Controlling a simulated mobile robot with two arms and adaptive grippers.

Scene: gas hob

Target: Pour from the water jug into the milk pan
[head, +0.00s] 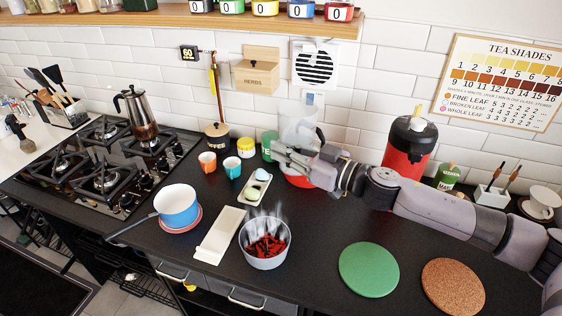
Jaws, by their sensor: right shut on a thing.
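The milk pan (177,204), blue outside and white inside, sits upright on a reddish round mat (182,223) left of the middle of the counter. Its dark handle points to the lower left. The water jug (297,122) is clear and pale, upright near the back wall, right of the pan. My right gripper (284,156), reaching in from the right, is shut on the water jug and covers part of it. A red shape (298,182) shows just below the gripper; I cannot tell whether the jug touches it. My left gripper is out of view.
A steaming grey bowl (264,258) of red pieces and a white rest (219,234) stand near the front. Orange (207,162) and teal (232,167) cups are between jug and pan. A red dispenser (408,148) stands right. The gas hob (103,172) is left.

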